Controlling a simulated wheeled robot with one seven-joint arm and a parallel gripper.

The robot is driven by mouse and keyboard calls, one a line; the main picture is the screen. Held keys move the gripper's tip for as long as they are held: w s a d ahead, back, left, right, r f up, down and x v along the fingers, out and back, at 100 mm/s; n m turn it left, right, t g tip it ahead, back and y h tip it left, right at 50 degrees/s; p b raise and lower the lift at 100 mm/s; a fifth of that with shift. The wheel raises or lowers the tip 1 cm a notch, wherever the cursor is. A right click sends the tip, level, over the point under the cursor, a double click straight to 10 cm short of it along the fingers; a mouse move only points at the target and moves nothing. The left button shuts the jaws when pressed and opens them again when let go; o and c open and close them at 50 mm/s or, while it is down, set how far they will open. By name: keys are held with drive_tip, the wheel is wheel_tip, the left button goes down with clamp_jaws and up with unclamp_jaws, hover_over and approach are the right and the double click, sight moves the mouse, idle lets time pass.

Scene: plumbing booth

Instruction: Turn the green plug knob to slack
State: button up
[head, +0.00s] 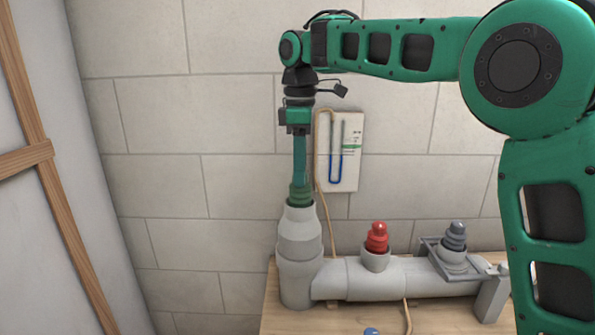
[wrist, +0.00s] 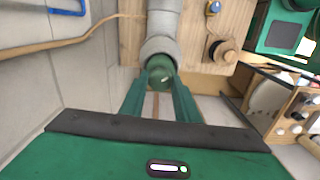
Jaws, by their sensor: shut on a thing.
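The green plug knob (head: 300,195) sits on top of the upright grey pipe (head: 299,245) at the left end of the pipework. In the wrist view the green knob (wrist: 160,68) shows at the grey pipe's mouth, between my two fingers. My gripper (head: 300,182) points straight down from above and is shut on the green knob. It also shows in the wrist view (wrist: 160,80), with one finger on each side of the knob. The fingers partly hide the knob's sides, and its turn angle cannot be read.
A red plug (head: 377,238) and a dark grey plug (head: 455,237) stand on the horizontal pipe (head: 385,280) to the right. A grey bracket (head: 492,295) is near the dark plug. A U-tube gauge (head: 339,150) hangs on the wall behind, with a tan hose (head: 327,215) close to my gripper.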

drive_tip(key=o, duration=1.1)
drive_tip(key=shift+c, duration=0.2)
drive_tip(key=shift+r, duration=0.1)
wheel_tip(320, 180, up, 11)
drive_tip(key=shift+f, duration=0.2)
drive_tip(key=shift+w, duration=0.1)
